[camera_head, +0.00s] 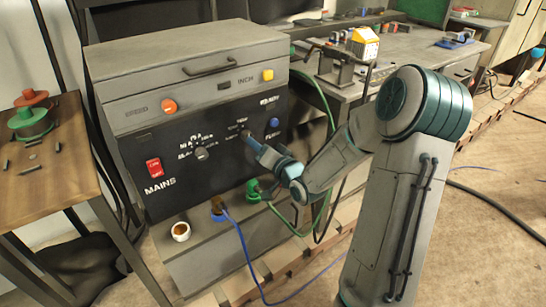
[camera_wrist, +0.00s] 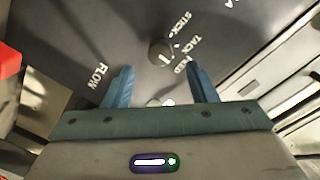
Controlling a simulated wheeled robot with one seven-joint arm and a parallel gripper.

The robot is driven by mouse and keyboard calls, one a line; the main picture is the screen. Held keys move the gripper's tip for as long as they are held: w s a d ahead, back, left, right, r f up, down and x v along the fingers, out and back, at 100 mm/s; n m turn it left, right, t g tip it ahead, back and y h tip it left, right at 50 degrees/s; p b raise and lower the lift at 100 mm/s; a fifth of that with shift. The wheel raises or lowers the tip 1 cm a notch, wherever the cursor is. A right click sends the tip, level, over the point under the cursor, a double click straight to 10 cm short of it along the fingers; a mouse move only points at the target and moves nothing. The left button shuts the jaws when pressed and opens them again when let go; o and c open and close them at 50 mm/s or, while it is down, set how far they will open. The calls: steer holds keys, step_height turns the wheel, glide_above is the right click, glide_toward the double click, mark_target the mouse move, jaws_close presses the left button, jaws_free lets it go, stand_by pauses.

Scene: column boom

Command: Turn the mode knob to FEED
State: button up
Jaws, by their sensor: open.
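The mode knob (camera_wrist: 160,52) is a round dark grey knob on the black panel, with STICK, TACK and a partly covered FEED label around its right side in the wrist view. White marks lie beside it, but I cannot tell which label it points at. My gripper (camera_wrist: 160,68) is open, its two blue fingers apart, with the knob just beyond and between the fingertips. I see no clear contact. In the head view my gripper (camera_head: 253,146) is at the panel's right half and largely hides the knob.
Orange (camera_head: 169,106) and yellow (camera_head: 268,75) controls sit above. Blue and green cables (camera_head: 240,245) hang below.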

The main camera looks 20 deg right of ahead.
steer(key=v, duration=0.7)
steer(key=shift+s+p, duration=0.3)
steer(key=shift+p, duration=0.1)
steer(key=shift+d+r, duration=0.1)
